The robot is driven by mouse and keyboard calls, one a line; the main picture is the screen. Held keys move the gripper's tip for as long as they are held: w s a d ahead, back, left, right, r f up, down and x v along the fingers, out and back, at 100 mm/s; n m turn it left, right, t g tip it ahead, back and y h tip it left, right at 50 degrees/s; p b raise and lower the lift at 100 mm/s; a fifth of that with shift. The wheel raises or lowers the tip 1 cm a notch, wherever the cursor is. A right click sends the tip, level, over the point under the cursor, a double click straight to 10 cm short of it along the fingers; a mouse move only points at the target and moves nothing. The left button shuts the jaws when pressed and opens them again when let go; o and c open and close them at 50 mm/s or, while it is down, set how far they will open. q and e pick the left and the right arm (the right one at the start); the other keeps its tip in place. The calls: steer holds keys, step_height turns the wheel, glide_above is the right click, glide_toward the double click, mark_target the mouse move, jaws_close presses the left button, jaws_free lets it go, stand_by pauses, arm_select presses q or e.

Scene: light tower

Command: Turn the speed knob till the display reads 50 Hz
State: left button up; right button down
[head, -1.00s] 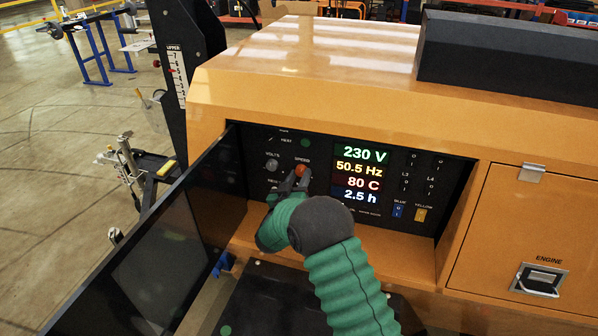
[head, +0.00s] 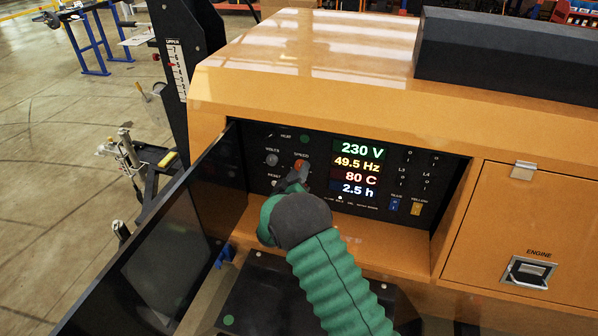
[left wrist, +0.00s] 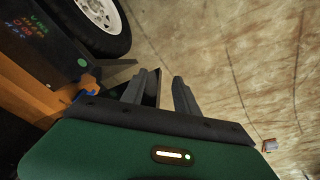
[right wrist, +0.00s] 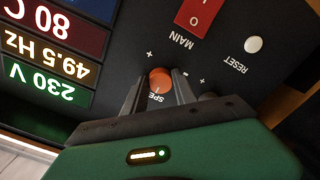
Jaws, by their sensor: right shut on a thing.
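The orange speed knob (head: 301,164) is on the black control panel in the recess. The display (head: 358,162) reads 230 V, 49.5 Hz, 80 C and 2.5 h. My right gripper (head: 297,180) reaches up to the knob from below. In the right wrist view the knob (right wrist: 160,80) shows between the fingertips of the right gripper (right wrist: 161,80), which is shut on it. My left gripper (left wrist: 163,84) shows only in the left wrist view, with its fingers apart and nothing between them.
A grey volts knob (head: 272,159) sits left of the speed knob. A red main switch (right wrist: 196,16) and white reset button (right wrist: 253,44) show in the right wrist view. The open black door (head: 165,255) stands left of the recess. A wheel (left wrist: 103,18) shows near my left gripper.

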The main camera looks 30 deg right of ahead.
steer(key=shift+a, duration=0.1)
steer(key=c, duration=1)
jaws_free()
steer(key=shift+w, duration=0.15)
steer(key=v, duration=1.7)
steer(key=shift+b, duration=0.35)
steer(key=shift+f, duration=0.1)
